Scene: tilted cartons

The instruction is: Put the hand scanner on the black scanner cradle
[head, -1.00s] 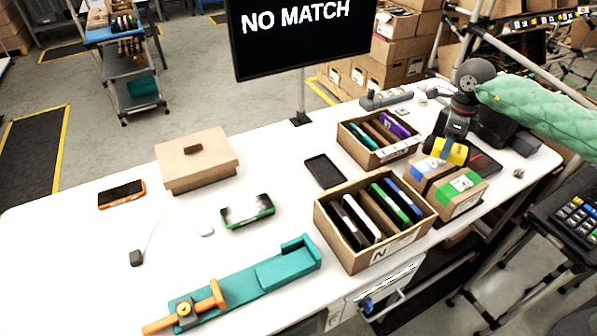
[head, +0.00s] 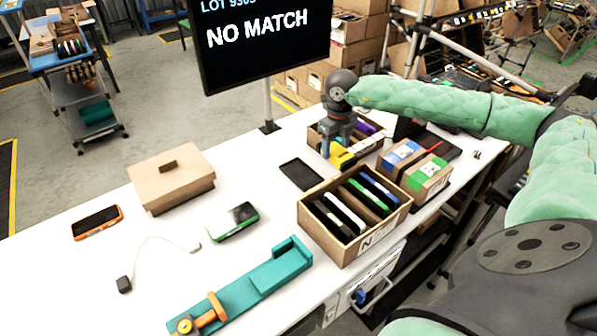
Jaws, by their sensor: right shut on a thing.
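My right gripper (head: 338,128) reaches in from the right, pointing down, and is shut on the yellow hand scanner (head: 342,156). The gripper hides part of the scanner. They are in front of the rear carton, between it and the larger front carton; I cannot tell the exact height above the table. A flat black rectangular piece (head: 300,174) lies on the white table just left of the scanner; it may be the scanner cradle, but I cannot tell for sure. My left gripper is not in view.
The front carton (head: 330,241) and rear carton (head: 374,142) hold upright devices. Taped boxes (head: 428,176) stand at right. A lidded cardboard box (head: 172,186), orange phone (head: 97,222), green-edged device (head: 234,221) and teal fixture (head: 262,277) lie left. A monitor (head: 262,40) stands behind.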

